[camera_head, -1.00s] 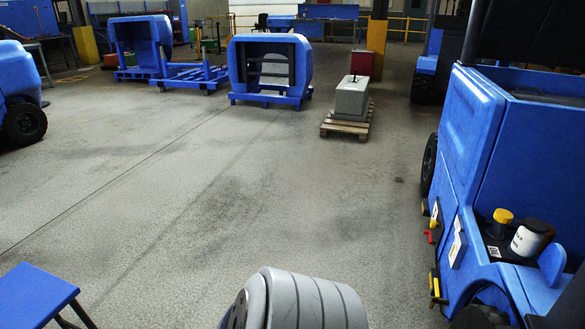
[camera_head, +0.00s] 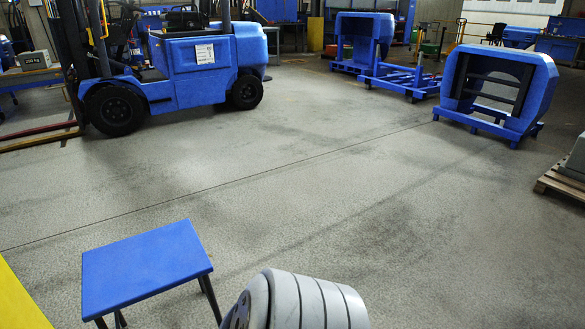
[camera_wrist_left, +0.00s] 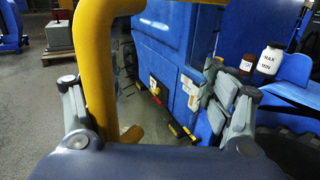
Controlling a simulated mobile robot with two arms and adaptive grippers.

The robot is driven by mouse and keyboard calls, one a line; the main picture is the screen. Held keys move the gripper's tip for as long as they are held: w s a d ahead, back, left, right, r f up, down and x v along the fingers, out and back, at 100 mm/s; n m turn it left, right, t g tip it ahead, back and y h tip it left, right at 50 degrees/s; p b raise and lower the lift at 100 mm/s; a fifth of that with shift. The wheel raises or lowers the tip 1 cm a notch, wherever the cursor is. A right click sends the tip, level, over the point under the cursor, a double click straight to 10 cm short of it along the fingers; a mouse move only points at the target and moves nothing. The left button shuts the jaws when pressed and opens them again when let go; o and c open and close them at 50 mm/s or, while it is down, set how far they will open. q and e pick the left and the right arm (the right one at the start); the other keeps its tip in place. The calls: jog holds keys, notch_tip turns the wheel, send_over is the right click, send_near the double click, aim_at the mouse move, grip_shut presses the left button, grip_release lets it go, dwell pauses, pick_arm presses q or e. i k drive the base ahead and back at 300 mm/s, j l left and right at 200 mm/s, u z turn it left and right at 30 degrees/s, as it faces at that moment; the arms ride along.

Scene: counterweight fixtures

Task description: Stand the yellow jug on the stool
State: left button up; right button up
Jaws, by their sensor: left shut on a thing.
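The blue stool (camera_head: 147,265) stands on the floor at the lower left of the head view, its flat square top bare. The yellow jug (camera_head: 18,300) shows only as a yellow corner at the bottom left edge of the head view, left of the stool and apart from it in the picture. In the left wrist view, the jug's thick yellow handle (camera_wrist_left: 95,60) runs between the fingers of my left gripper (camera_wrist_left: 150,95), which is shut on it. The jug's body is mostly out of view. My right gripper is not in view.
A blue forklift (camera_head: 205,60) stands at the back left. A blue frame (camera_head: 500,85) and a pallet (camera_head: 562,183) with a grey block (camera_head: 575,158) are at the right. The grey floor beyond the stool is clear. The left wrist view shows a white container (camera_wrist_left: 270,58) on blue machinery.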

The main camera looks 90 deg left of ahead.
aim_at(144, 264)
jog(key=i+j+u, duration=0.1)
jog(key=u, duration=0.3)
jog(key=i+j+u, duration=0.15)
jog(key=u, duration=0.25)
jog(key=i+j+u, duration=0.15)
jog(key=u, duration=0.25)
jog(key=i+u, duration=0.15)
jog(key=u, duration=0.25)
jog(key=i+j+u, duration=0.15)
jog(key=u, duration=0.25)
jog(key=i+u, duration=0.65)
jog(key=u, duration=0.2)
jog(key=i+l+u, duration=0.15)
jog(key=u, duration=0.25)
jog(key=i+l, duration=0.05)
jog(key=i, duration=0.05)
